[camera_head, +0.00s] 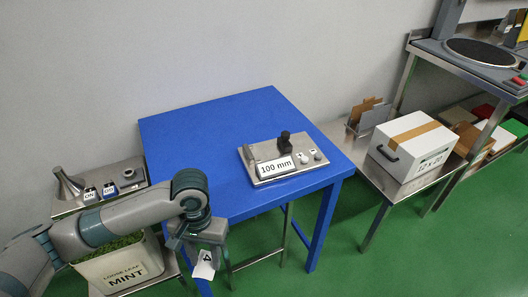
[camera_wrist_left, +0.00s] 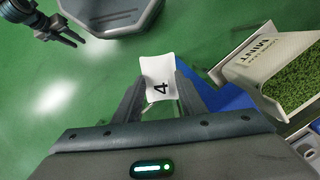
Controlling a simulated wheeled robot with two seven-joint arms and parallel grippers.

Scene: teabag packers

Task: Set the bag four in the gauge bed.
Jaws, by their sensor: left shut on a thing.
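The bag four is a small white bag or tag marked 4 (camera_head: 204,266). It also shows in the left wrist view, between the finger tips (camera_wrist_left: 158,70). My left gripper (camera_head: 207,250) is shut on it and holds it by the near left side of the blue table. The gauge bed (camera_head: 262,150) is a metal plate with a 100 mm label and a black knob, lying on the blue table, up and right of my left gripper and apart from it. What seems my right gripper (camera_wrist_left: 72,38) shows small at the top left of the left wrist view; its jaws are unclear.
The blue table (camera_head: 190,130) is bare around the gauge. A MINT leaf bin (camera_head: 125,270) stands left of my left gripper, below a metal stand with ON and OFF labels (camera_head: 90,195). A white carton (camera_head: 415,145) sits on a side bench at right.

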